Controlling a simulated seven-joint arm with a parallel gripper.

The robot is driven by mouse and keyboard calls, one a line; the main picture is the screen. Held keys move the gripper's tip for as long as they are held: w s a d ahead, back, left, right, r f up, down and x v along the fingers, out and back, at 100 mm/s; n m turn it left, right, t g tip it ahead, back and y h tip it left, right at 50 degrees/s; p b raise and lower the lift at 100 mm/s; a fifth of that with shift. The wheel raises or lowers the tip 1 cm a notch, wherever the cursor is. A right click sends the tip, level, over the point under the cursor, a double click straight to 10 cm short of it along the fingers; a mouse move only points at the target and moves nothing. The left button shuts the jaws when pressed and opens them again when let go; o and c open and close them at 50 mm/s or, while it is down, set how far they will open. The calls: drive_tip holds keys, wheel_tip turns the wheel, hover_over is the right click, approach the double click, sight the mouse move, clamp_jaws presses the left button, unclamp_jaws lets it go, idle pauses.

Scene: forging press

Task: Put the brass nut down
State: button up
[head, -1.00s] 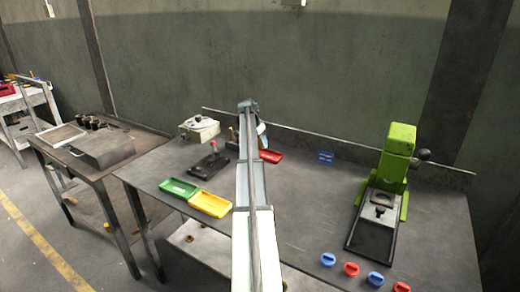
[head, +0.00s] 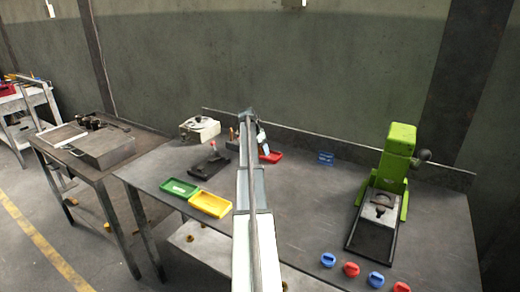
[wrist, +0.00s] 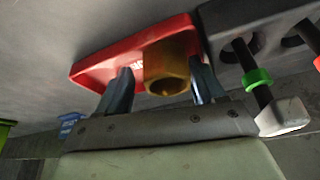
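The brass nut (wrist: 167,70) is a hexagonal, gold-brown piece between my fingers in the wrist view. A narrow strip of red shows between it and the left finger, so my gripper (wrist: 163,82) looks open around it. The nut overlaps the near rim of the red tray (wrist: 105,65). I cannot tell whether it rests on the tray floor. In the head view the red tray (head: 271,157) is partly hidden by my arm. My gripper (head: 262,142) is small there, beside the tray, and the nut cannot be made out.
A dark rack (wrist: 228,70) with bolts, one wearing a green ring, stands close right of the tray in the wrist view. Green (head: 180,188) and yellow (head: 210,204) trays lie to the left. A green press (head: 394,165) stands at right.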

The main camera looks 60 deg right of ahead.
drive_tip(key=shift+o, duration=0.5)
drive_tip(key=shift+w, duration=0.1)
drive_tip(key=shift+r, duration=0.25)
drive_tip(key=v, duration=1.1)
drive_tip(key=shift+a+r, duration=0.2)
drive_tip(key=shift+r, duration=0.2)
